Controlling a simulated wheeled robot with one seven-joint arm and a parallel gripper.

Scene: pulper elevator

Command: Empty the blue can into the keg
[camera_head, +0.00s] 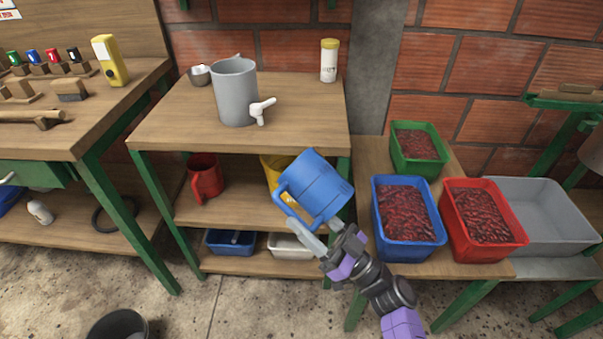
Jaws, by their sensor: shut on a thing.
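The blue can (319,184) is a handled jug, tilted, in front of the middle table's right side. My gripper (305,222) is shut on it at its handle, on the can's lower left. The can's inside is hidden, so I cannot tell what it holds. The keg is probably the grey open-topped vessel (234,92) with a white tap (261,109) on the middle table's top. The gripper and can are to the right of the keg and nearer to me.
A metal cup (199,75) and a yellow-lidded jar (329,61) flank the keg. Below are a red jug (206,178) and a partly hidden yellow can (275,171). Green (419,162), blue (408,242) and red bins (486,241) of red contents stand right, beside an empty grey bin (545,218).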

